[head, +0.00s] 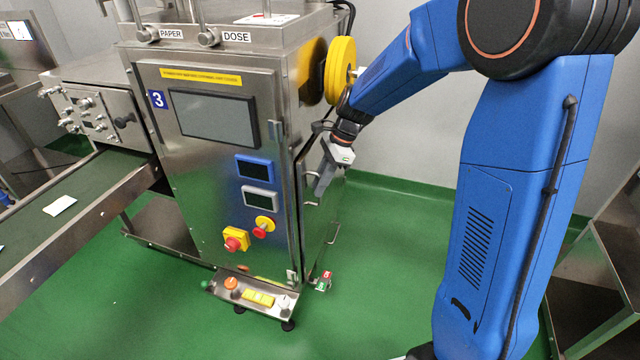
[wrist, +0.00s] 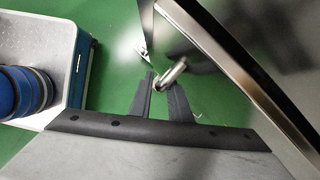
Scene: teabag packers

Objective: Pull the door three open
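The machine marked 3 (head: 158,99) stands in the middle of the head view. Its right side carries a steel door panel (head: 312,238) with bent bar handles. My gripper (head: 322,186) is at this side panel, by the upper handle (head: 311,203). In the wrist view, the dark fingers of my gripper (wrist: 161,93) reach a shiny metal handle bar (wrist: 173,72), whose near end lies between the fingertips. Whether both fingers press on it cannot be told. The door panel (wrist: 225,62) fills the upper right there and mirrors the gripper. Whether the door is ajar is unclear.
A yellow wheel (head: 340,68) sticks out above the door side. A foot-level control box (head: 255,295) is at the machine's front. A conveyor (head: 85,205) runs off left. A steel table (head: 605,285) stands at right. Green floor (head: 385,235) is clear beside the door.

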